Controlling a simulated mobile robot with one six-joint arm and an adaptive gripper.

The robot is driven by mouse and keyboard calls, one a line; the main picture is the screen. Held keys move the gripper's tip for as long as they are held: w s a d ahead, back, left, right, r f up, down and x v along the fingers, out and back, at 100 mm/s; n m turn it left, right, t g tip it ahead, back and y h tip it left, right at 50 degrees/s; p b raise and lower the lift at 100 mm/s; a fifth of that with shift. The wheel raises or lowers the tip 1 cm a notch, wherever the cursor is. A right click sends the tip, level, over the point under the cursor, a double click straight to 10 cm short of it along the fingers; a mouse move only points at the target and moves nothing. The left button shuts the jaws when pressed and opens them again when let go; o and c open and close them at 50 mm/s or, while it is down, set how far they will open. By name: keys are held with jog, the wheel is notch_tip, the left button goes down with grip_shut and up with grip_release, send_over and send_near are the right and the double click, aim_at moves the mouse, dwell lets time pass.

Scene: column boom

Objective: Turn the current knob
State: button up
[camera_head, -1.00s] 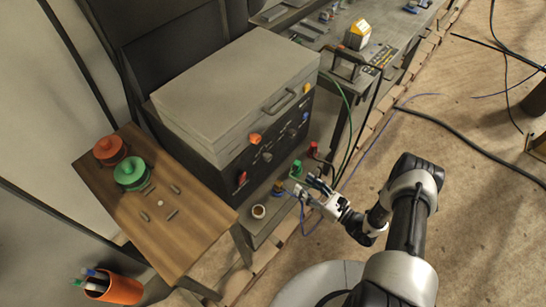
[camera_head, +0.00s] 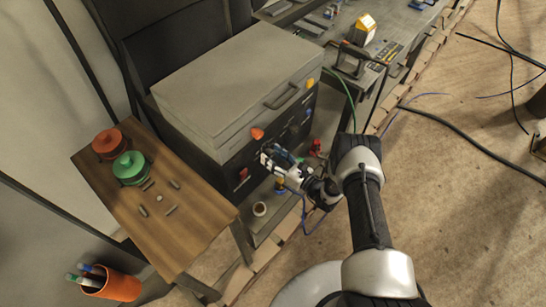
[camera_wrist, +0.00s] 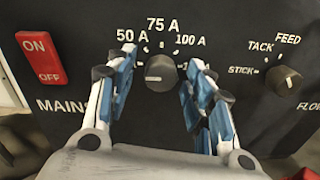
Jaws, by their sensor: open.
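The current knob (camera_wrist: 160,73) is a dark grey round knob on the black front panel, with 50 A, 75 A and 100 A printed around it. Its light pointer line points left. My gripper (camera_wrist: 157,88) is open, with one blue-padded finger on each side of the knob in the wrist view. I cannot tell whether the fingers touch it. In the head view my gripper (camera_head: 276,157) is at the front of the grey welding machine (camera_head: 235,80) and hides the current knob.
A red ON/OFF switch (camera_wrist: 40,58) is left of the knob. Another knob (camera_wrist: 284,80), marked STICK, TACK and FEED, is to the right. A wooden table (camera_head: 190,225) with red and green spools stands at left.

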jog(key=shift+w+a, duration=0.1)
jog(key=shift+c, duration=0.2)
jog(key=c, duration=1)
jog(key=shift+m+b, duration=0.3)
jog(key=shift+b, duration=0.05)
jog(key=m+b, duration=0.2)
jog(key=shift+f+m, duration=0.1)
jog(key=shift+m, duration=0.3)
jog(key=m+b, duration=0.2)
jog(key=m, duration=0.3)
jog(key=shift+b, duration=0.3)
